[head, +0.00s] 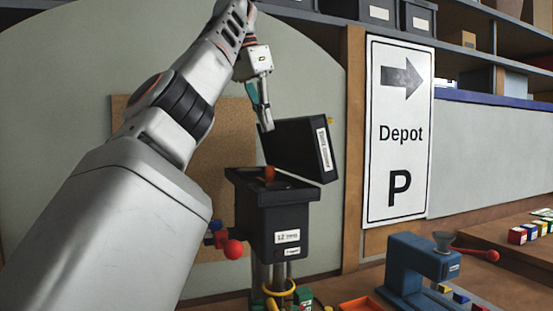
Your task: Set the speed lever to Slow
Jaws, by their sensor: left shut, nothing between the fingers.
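A black box-shaped machine (268,222) stands on metal legs, with a raised black lid (290,148) tilted open above it. An orange-red knob (270,174) stands up from the machine's top. A lever with a red ball end (233,249) sticks out at its lower left. I cannot tell which of these is the speed lever, and no "Slow" mark is readable. The front labels (287,236) are too small to read surely. My left gripper (266,126) is shut and empty, pointing down above the knob, apart from it and close to the lid's left edge. My right gripper is not in view.
A blue machine (415,268) with a red-ended lever (490,256) stands at the lower right. An orange tray (360,304) lies beside it. Colored blocks (517,236) sit at the far right. A Depot sign (400,130) stands behind.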

